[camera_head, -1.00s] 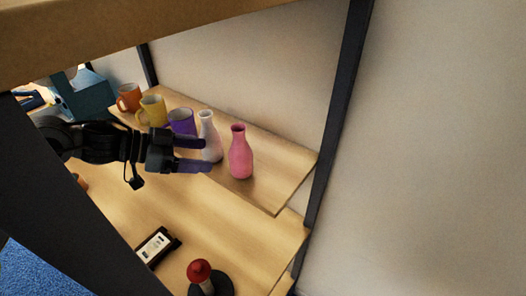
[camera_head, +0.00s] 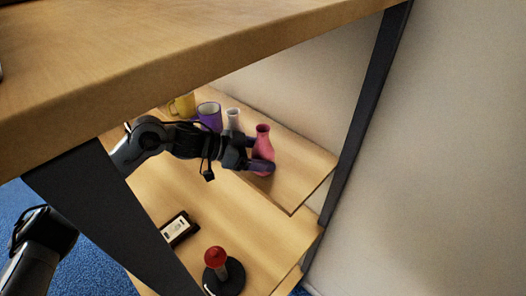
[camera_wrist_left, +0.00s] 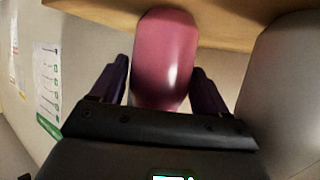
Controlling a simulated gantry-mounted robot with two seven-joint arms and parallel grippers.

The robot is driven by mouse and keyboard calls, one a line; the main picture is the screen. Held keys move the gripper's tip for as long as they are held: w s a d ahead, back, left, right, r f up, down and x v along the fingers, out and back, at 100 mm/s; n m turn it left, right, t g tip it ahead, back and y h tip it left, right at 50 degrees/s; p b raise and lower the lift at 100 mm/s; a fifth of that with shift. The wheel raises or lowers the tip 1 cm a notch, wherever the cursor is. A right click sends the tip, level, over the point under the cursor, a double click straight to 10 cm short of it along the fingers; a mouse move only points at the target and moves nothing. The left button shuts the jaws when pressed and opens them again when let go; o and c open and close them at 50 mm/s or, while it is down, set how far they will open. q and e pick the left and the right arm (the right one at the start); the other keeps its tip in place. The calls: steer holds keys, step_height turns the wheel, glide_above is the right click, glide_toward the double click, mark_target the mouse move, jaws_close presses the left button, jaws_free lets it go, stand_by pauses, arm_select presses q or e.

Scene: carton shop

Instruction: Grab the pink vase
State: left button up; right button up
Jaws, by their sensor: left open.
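The pink vase (camera_head: 264,140) stands upright on the raised wooden shelf, near its right part. My left gripper (camera_head: 261,155) reaches in from the left, its dark purple fingers at the vase's lower body. In the left wrist view the pink vase (camera_wrist_left: 165,55) sits between the two fingers of the left gripper (camera_wrist_left: 161,78), one on each side. The jaws are open, with a small gap visible beside the vase. The vase's far side is hidden. My right gripper is not in view.
A white vase (camera_head: 233,118), a purple mug (camera_head: 209,116) and a yellow mug (camera_head: 183,104) stand in a row left of the pink vase. A red-knobbed joystick (camera_head: 216,258) stands on the lower board. A dark post (camera_head: 368,110) and a wooden board (camera_head: 180,55) frame the space.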

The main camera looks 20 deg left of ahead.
arm_select(q)
steer(key=shift+w+d+f, duration=0.2)
steer(key=shift+d, duration=0.05)
steer(key=c, duration=0.7)
steer(key=shift+c, duration=0.9)
steer(key=shift+r, duration=0.2)
